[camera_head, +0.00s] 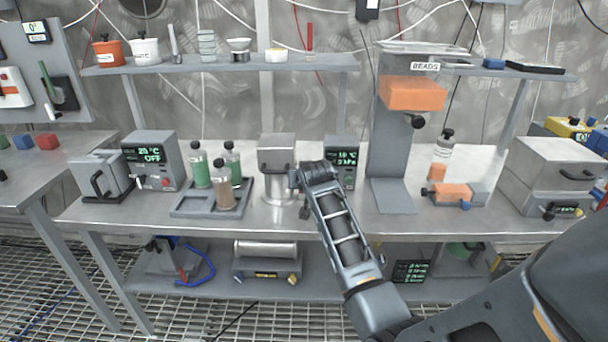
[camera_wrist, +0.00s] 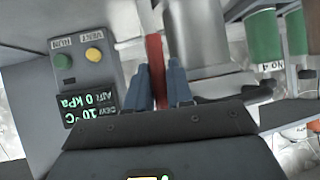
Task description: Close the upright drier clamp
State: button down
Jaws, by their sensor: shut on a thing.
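The upright drier (camera_head: 277,185) is a metal cylinder with a grey top and dark front handle, on the bench left of my gripper. In the wrist view its metal body (camera_wrist: 203,35) is beside the fingers. A red bar, which looks like the clamp lever (camera_wrist: 156,62), runs along this body. My gripper (camera_wrist: 158,85) has its two blue fingers on either side of the red bar and is shut on it. In the head view my gripper (camera_head: 305,190) is at the drier's right side, and the lever is hidden. I cannot tell whether the clamp is latched.
The drier's display box (camera_head: 345,158) stands close on the right; the wrist view shows its green and yellow buttons (camera_wrist: 94,54). A rack (camera_head: 190,207) with green and brown bottles is on the left. A bead hopper stand (camera_head: 392,150) is on the right.

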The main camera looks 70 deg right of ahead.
jog(key=shift+w+a+f+g, duration=0.1)
jog(key=shift+w+a+g, duration=0.1)
jog(key=shift+g, duration=0.1)
dwell(0.4)
jog(key=c, duration=1.1)
grip_release()
jog(key=shift+d, duration=0.1)
jog(key=shift+s, duration=0.1)
jog(key=v, duration=0.7)
jog(key=shift+a, duration=0.35)
jog(key=shift+s, duration=0.15)
